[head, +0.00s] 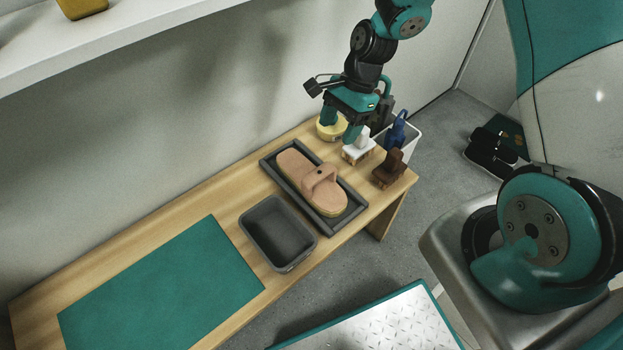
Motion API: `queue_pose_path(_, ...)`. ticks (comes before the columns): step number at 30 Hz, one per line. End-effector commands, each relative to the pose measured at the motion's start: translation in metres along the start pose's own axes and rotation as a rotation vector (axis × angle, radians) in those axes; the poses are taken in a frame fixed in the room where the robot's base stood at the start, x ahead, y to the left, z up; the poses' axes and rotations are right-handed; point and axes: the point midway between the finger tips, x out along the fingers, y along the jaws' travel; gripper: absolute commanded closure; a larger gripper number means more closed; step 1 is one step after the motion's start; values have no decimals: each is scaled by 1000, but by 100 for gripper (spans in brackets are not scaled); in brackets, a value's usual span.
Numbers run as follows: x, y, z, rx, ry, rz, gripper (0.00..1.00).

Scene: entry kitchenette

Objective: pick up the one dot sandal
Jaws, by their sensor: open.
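A pinkish-tan sandal (295,165) with a yellowish sole edge lies flat in a shallow dark grey tray (349,222) on the wooden bench. Its wide strap crosses the middle and carries one dark dot. My gripper (340,127) is open and empty, above the far right part of the bench. It is beyond the sandal in the head view and apart from it. It partly hides a yellow round container behind its fingers.
A white miniature chair (358,152) and a brown one (389,170) stand right of the tray. An empty dark bin (279,260) and a green mat (160,285) lie left. A yellow container (324,133) sits behind. A white bin (414,136) stands beyond the bench.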

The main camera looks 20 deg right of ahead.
Motion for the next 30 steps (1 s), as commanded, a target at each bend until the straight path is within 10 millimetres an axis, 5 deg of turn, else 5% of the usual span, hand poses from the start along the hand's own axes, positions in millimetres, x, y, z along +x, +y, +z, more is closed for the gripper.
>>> queue_pose_path(9,76,1,0,-6,-2,5,36)
queue_pose_path(20,105,1,1,-6,-1,2,36)
queue_pose_path(30,151,1,2,-6,-1,2,36)
